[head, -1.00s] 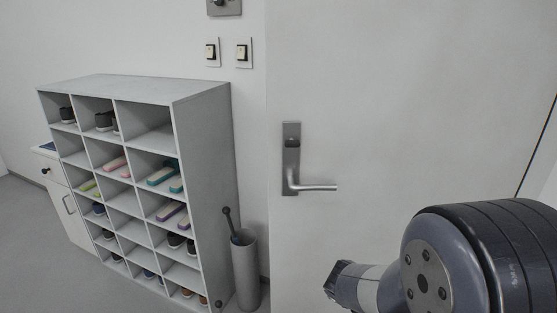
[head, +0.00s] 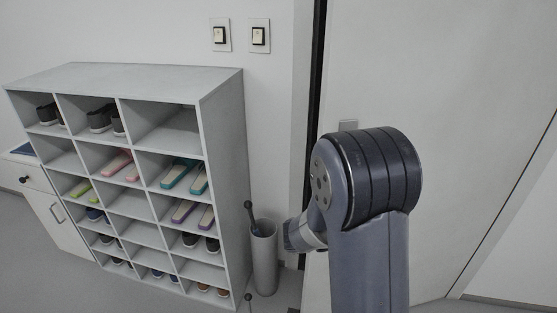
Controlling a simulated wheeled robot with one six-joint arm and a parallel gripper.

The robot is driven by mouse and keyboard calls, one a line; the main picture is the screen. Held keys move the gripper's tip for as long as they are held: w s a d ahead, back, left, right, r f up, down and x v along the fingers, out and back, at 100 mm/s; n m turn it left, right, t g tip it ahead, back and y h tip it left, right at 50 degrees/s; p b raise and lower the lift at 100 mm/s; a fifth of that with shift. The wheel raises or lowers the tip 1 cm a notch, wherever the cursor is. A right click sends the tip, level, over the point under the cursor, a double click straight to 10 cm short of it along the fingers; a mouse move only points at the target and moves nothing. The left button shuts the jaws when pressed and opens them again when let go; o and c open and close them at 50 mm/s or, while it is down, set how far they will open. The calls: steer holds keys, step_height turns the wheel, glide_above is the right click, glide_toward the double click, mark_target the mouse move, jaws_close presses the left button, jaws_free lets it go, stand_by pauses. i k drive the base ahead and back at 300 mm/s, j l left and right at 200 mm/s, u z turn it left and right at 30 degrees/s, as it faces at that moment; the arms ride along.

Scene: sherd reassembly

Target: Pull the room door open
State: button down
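The room door (head: 440,90) is a plain pale panel filling the right of the head view. A dark vertical gap shows along its left edge, between it and the wall, so it stands slightly ajar. The top of the grey handle plate (head: 348,125) shows just above my arm. The lever itself is hidden behind my arm. My arm's large dark joint stands in front of the door, and a smaller link shows to its left. My gripper's fingers are hidden, so I cannot see whether they touch the lever.
A grey shoe rack (head: 222,150) with several pairs of shoes stands left of the door. A grey cylindrical stand (head: 264,262) with a dark-handled item is between them. Two light switches (head: 240,35) are on the wall. Floor shows at the lower right.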

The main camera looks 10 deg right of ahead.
mark_target(472, 85)
steer(key=i+j, duration=0.1)
steer(key=j, duration=0.25)
steer(key=i+j+z, duration=0.1)
steer(key=j, duration=0.25)
steer(key=i+j, duration=0.15)
steer(key=j, duration=0.2)
steer(key=i+j+z, duration=0.1)
steer(key=j, duration=0.25)
steer(key=i+j+z, duration=0.1)
steer(key=z, duration=0.35)
